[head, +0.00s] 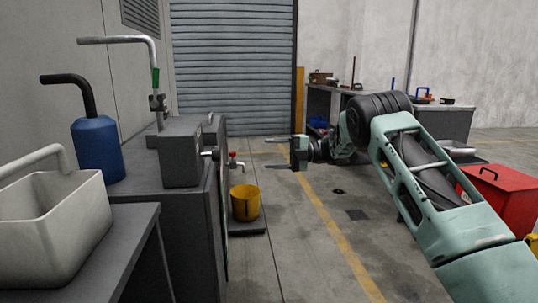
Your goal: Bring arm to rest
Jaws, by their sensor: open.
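My arm, pale green with dark joints, reaches in from the lower right of the head view and bends at a raised elbow. My gripper (268,153) points left near the middle of the view. Its two dark fingers are spread apart, one above the other, with nothing between them. It hangs in the air over the floor, to the right of the dark cabinet and apart from it in the picture.
A dark cabinet (168,235) at left carries a blue bottle (97,150) and a grey box with a bent metal pipe (150,48). A white bin (50,235) is nearer. A yellow bucket (245,202) stands low beside the cabinet. A red box (500,195) is at right. The middle floor is clear.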

